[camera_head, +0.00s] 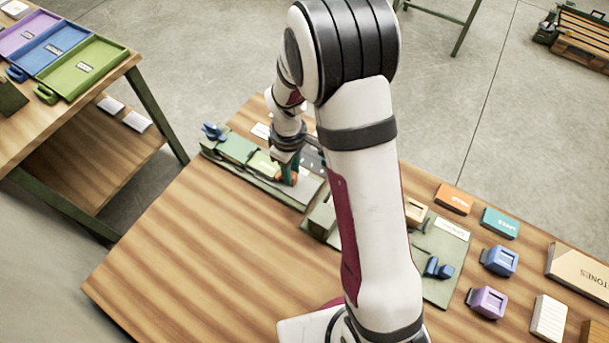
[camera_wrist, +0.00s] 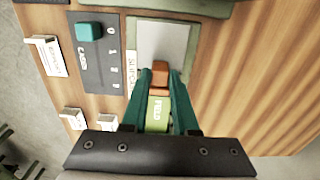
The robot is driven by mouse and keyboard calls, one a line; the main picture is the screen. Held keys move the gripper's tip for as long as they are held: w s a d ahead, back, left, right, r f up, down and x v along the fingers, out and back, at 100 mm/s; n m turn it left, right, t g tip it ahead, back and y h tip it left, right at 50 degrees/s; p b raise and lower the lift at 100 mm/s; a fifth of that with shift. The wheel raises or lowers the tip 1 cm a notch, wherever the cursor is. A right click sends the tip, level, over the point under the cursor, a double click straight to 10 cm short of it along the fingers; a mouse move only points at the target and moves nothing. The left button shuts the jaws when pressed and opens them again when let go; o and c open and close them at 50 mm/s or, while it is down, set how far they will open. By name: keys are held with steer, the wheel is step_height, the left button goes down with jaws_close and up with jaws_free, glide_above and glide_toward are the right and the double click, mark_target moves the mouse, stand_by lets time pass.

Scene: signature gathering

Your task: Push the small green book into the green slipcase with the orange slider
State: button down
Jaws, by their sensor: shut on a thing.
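My gripper (camera_wrist: 163,84) is shut on the orange slider (camera_wrist: 160,75), with a teal finger on each side of it. The gripper also shows in the head view (camera_head: 287,176). The small green book (camera_wrist: 158,112), lettered FIELD, lies beside the slider, between the fingers in the wrist view. Its light green cover (camera_head: 262,164) shows in the head view left of the gripper. The darker green slipcase (camera_head: 236,147) is further left in line with it. I cannot tell how far the book is inside. The gripper body hides the slipcase in the wrist view.
A pale grey plate (camera_wrist: 165,42) lies bare beyond the slider. A dark panel with a teal knob (camera_wrist: 89,31) and white cards (camera_wrist: 45,55) flank it. A blue piece (camera_head: 212,131) stands at the board's left end. The front left table (camera_head: 190,245) is clear.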

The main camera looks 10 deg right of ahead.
mark_target(262, 162)
steer(key=w+a, duration=0.6)
steer(key=c, duration=0.7)
jaws_free()
step_height(262, 162, up, 16)
steer(key=shift+f, duration=0.1)
